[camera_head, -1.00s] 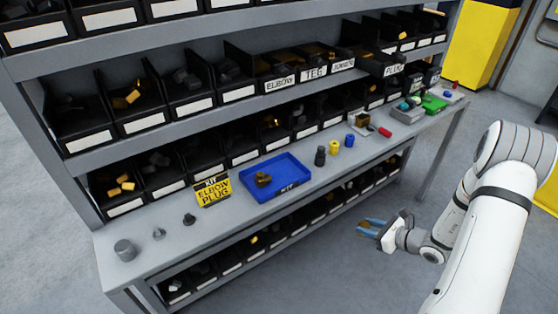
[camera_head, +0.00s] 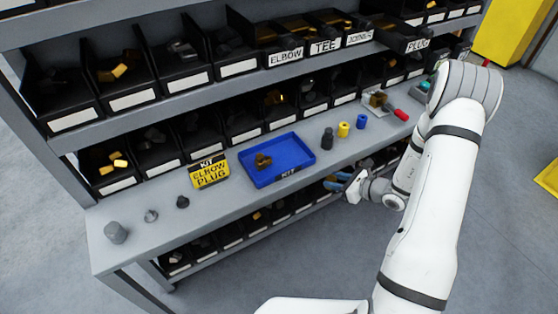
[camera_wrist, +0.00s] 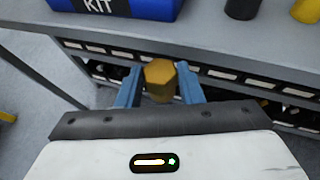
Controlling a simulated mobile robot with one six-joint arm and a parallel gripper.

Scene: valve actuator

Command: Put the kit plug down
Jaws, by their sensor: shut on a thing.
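My gripper (camera_head: 342,184) is in front of the bench's front edge, to the right of and nearer than the blue kit tray. In the wrist view its two blue fingers (camera_wrist: 160,88) are shut on the kit plug (camera_wrist: 160,73), a brass-coloured piece with a hexagonal head. The blue kit tray (camera_head: 303,153) lies on the bench, with a brass fitting (camera_head: 263,161) inside it at the left. In the wrist view the tray's front wall (camera_wrist: 145,8) shows at the top, ahead of the gripper and apart from the plug.
A yellow sign reading KIT ELBOW PLUG (camera_head: 208,173) stands left of the tray. Black (camera_head: 327,139), yellow (camera_head: 344,129) and blue (camera_head: 361,121) cylinders stand to its right. Small grey parts (camera_head: 116,232) are at the bench's left end. Bins fill the shelves above and below.

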